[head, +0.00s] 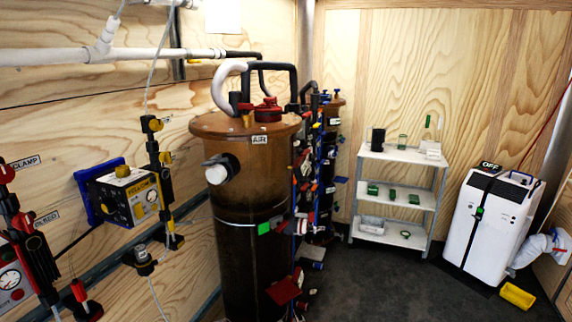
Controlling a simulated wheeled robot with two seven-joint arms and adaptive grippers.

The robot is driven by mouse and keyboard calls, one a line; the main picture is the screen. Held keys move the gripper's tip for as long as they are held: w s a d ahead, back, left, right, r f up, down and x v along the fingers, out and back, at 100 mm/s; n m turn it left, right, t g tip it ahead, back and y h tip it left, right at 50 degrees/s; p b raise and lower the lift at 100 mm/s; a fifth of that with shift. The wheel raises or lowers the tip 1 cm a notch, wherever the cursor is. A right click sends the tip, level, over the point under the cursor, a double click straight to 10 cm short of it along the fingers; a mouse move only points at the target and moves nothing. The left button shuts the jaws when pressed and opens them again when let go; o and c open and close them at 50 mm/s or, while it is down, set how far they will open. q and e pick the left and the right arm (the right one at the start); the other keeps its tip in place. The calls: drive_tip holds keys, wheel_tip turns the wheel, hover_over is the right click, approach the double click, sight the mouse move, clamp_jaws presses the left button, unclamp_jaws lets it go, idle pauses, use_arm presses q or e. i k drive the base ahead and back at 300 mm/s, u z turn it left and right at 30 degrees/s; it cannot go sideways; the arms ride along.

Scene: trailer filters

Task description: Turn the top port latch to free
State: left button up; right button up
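A tall brown filter tank (246,235) stands in the middle of the head view with a label reading AIR near its top. A red cap-like part (267,110) sits on the tank's flat lid (213,125); it may be the top port latch, but I cannot tell its turned position. Next to it a white hose (222,84) and black pipes (294,72) rise from the lid. A white capped side port (217,170) juts from the tank's upper left. Neither of my grippers shows in this view.
A yellow gauge box (126,198) and red and black valves (28,245) are on the left wall. A second tank (328,165) stands behind. A white shelf (400,190) and a white wheeled unit (490,228) stand at the right. Dark floor (395,285) is clear between.

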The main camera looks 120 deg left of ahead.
sight(213, 161)
drive_tip(key=i, duration=1)
drive_tip(key=u, duration=1.8)
drive_tip(key=k, duration=0.15)
drive_tip(key=u, duration=1.6)
